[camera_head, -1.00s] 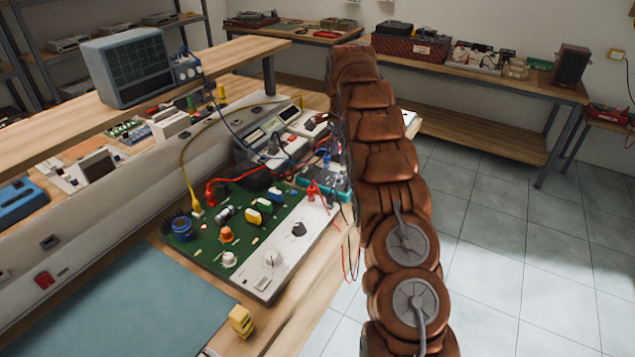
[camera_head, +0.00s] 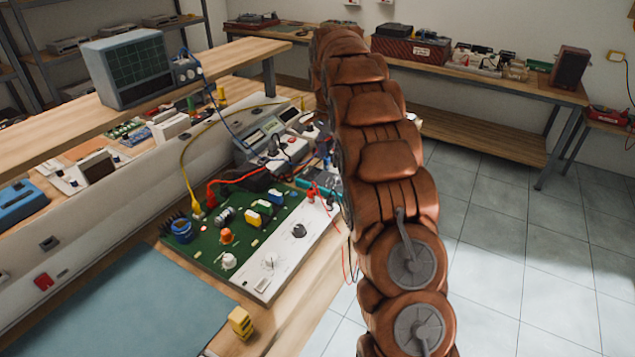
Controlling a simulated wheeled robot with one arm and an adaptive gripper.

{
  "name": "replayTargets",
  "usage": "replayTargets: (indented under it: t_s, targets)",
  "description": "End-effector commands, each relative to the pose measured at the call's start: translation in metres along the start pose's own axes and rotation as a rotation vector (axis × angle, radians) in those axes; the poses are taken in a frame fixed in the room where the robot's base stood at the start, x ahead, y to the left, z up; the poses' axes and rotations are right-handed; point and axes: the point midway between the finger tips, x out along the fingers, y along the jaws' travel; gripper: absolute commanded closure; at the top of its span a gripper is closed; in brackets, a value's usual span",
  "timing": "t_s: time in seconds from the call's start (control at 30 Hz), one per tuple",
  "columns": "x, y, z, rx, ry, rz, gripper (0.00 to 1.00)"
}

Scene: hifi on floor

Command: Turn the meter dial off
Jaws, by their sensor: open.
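Several candidates for the meter stand on the workbench; I cannot tell for sure which carries the dial. A grey meter with a small display (camera_head: 262,133) stands behind the green circuit board. A white unit with a dark knob (camera_head: 290,147) sits to its right. A teal-edged device (camera_head: 318,179) lies nearer my arm, partly hidden by it. The board's white front panel has a black knob (camera_head: 299,230) and a pale dial (camera_head: 268,264). My brown segmented arm rises at the right of the bench. My gripper does not show; the arm's far end hides it.
The green circuit board (camera_head: 205,246) carries several components and red and yellow leads. A blue-grey mat (camera_head: 150,305) and a small yellow block (camera_head: 240,322) lie in front. An oscilloscope (camera_head: 128,68) stands on the raised shelf. Tiled floor right of my arm is clear.

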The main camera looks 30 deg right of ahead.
Motion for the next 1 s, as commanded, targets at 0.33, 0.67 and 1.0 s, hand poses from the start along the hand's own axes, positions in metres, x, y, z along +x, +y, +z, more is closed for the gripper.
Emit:
replayTargets:
  t_s: [0.33, 0.67, 1.0]
  targets:
    - [-0.017, 0.020, 0.032, -0.113, 0.001, 0.009, 0.47]
    - [-0.027, 0.044, 0.063, -0.221, -0.004, 0.023, 0.47]
    - [-0.035, 0.071, 0.094, -0.332, -0.011, 0.033, 0.47]
